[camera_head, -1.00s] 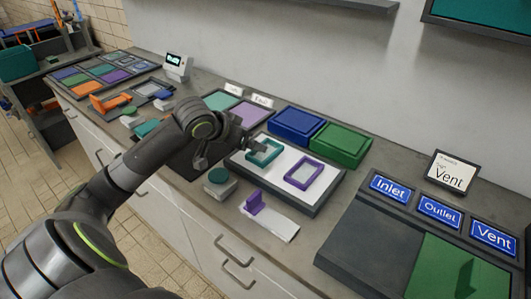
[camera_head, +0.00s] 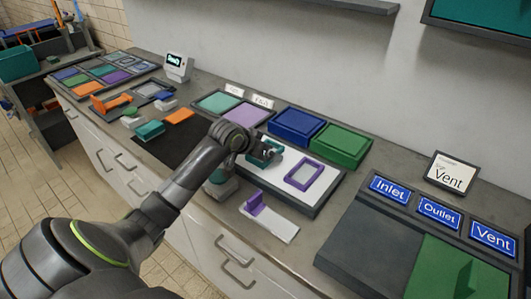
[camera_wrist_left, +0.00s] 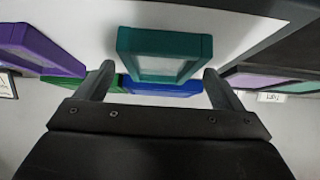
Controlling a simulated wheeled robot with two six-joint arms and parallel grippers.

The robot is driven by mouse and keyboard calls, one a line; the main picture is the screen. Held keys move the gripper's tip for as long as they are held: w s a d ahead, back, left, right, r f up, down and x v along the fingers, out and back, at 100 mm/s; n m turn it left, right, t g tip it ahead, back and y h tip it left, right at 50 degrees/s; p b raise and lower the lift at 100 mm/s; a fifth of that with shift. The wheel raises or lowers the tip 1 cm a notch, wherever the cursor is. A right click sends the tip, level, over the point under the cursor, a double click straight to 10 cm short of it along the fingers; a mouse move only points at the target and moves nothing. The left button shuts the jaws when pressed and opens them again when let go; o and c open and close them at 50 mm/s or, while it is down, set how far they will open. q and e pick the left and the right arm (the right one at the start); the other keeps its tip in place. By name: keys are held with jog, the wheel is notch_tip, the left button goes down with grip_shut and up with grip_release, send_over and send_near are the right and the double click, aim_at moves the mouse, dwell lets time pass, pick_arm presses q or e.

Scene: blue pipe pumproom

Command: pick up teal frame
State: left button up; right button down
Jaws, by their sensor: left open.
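The teal frame (camera_wrist_left: 168,43) lies on a white board (camera_head: 322,190) on the counter. In the wrist view it shows just beyond and between my fingers. My left gripper (camera_wrist_left: 159,70) is open, with one finger towards each side of the frame; I cannot tell if either touches it. In the head view my left gripper (camera_head: 264,151) is over the teal frame and hides much of it. My right gripper is not in view.
A purple frame (camera_wrist_left: 38,47) lies beside the teal one on the board. Blue (camera_head: 296,122) and green (camera_head: 342,143) trays stand behind. A purple-handled piece (camera_head: 256,203) lies in front. Sign blocks and a sloped dark panel (camera_head: 370,245) are to the right.

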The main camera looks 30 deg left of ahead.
pick_arm(q)
jog(key=shift+w+f, duration=0.1)
jog(key=shift+f, duration=0.05)
jog(key=c, duration=1.1)
